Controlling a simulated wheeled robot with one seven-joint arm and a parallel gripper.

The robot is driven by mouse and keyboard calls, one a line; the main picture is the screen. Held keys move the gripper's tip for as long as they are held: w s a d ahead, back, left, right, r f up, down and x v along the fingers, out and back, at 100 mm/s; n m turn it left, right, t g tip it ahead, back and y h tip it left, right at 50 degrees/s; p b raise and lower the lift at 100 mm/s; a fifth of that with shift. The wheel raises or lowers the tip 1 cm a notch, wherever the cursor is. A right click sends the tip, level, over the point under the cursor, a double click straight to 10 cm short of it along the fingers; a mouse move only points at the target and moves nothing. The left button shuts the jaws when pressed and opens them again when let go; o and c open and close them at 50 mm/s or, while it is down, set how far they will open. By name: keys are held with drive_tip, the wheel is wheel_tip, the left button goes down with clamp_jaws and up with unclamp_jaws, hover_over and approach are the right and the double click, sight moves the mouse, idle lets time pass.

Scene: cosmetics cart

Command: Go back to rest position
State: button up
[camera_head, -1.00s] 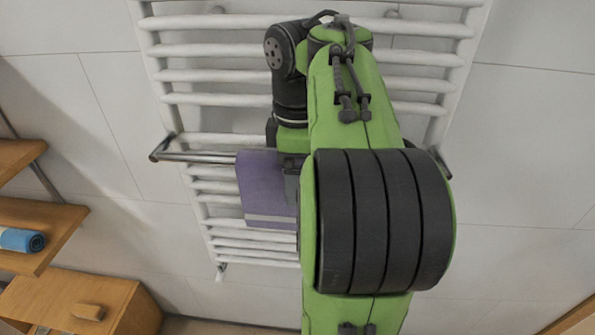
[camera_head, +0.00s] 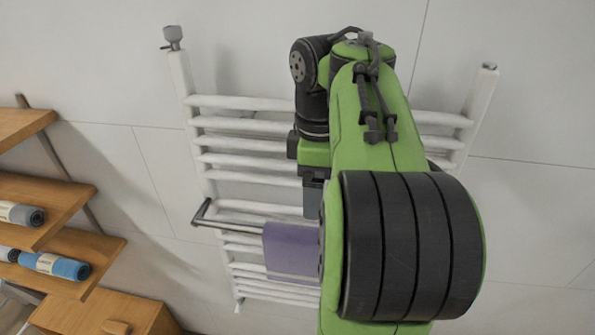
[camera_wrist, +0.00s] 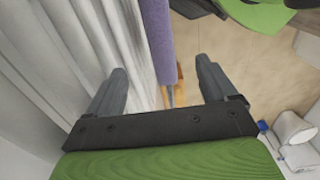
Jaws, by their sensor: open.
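My gripper (camera_wrist: 160,88) is open in the wrist view, its two dark fingers spread wide with nothing between them. A purple towel (camera_wrist: 157,40) shows beyond the fingers there, apart from them. In the head view my green and black arm reaches up in front of a white towel radiator (camera_head: 245,142). The purple towel (camera_head: 290,250) hangs over a metal bar on the radiator, partly hidden behind my arm. In that view the gripper's end is mostly hidden by my arm, above the towel.
Wooden shelves (camera_head: 65,190) with rolled towels (camera_head: 55,265) stand at the left. A wooden cabinet (camera_head: 85,315) is below them. The metal bar (camera_head: 225,224) juts out from the radiator. The wall at the right is bare.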

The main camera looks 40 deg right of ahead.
drive_tip(key=shift+a+f, duration=0.1)
drive_tip(key=a+f+m+t, duration=0.2)
drive_tip(key=a+m+t, duration=0.1)
drive_tip(key=a, duration=0.8)
drive_tip(key=s+a+f+m+t, duration=0.2)
drive_tip(key=s+a+f+m, duration=0.2)
drive_tip(key=s+a+f, duration=0.2)
drive_tip(key=shift+f+m+t, duration=0.3)
drive_tip(key=shift+s, duration=0.15)
